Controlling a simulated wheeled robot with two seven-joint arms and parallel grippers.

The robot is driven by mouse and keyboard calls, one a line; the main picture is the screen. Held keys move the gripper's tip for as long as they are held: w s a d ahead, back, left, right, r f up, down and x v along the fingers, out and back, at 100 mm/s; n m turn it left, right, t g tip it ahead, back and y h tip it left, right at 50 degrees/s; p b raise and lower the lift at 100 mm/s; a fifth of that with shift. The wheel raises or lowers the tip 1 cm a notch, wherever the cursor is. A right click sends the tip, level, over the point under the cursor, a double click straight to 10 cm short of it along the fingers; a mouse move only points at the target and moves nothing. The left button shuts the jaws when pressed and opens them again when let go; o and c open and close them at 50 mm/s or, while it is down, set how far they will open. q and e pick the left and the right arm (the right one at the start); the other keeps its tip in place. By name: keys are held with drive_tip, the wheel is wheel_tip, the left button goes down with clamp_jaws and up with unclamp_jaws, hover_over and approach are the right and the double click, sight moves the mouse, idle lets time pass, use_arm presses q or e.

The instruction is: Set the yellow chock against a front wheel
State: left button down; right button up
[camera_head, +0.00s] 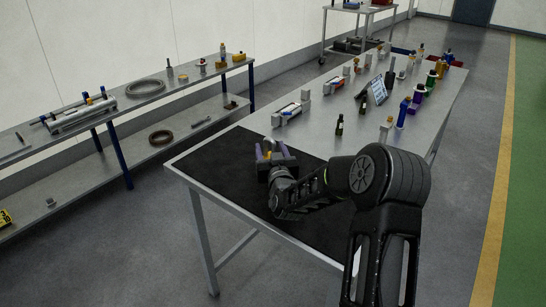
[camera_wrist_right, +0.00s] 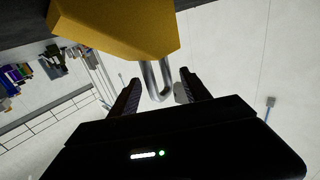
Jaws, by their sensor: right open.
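The yellow chock (camera_wrist_right: 115,28) fills the top of the right wrist view. A bent metal loop handle (camera_wrist_right: 154,84) sticks out of it toward my right gripper (camera_wrist_right: 159,82). The gripper is open, with one finger on each side of the handle; I cannot tell whether either touches it. In the head view my right gripper (camera_head: 275,157) is low over the black mat (camera_head: 220,160) on the near end of the table. There it hides most of what is in front of it. My left gripper is not in view. I see no front wheel that I can identify.
The long metal table (camera_head: 320,130) carries several bottles, small tools and a tablet (camera_head: 376,90) beyond the mat. A two-level shelf bench (camera_head: 130,97) with tools and rings stands along the left wall. A wheeled cart (camera_head: 357,10) stands at the back. The right floor is clear.

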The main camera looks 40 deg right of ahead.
drive_tip(key=shift+s+a, duration=0.1)
drive_tip(key=shift+s, duration=0.15)
drive_tip(key=b+v, duration=0.2)
drive_tip(key=v, duration=0.9)
drive_tip(key=shift+s, duration=0.2)
drive_tip(key=shift+a+r, duration=0.1)
drive_tip(key=shift+a, duration=0.1)
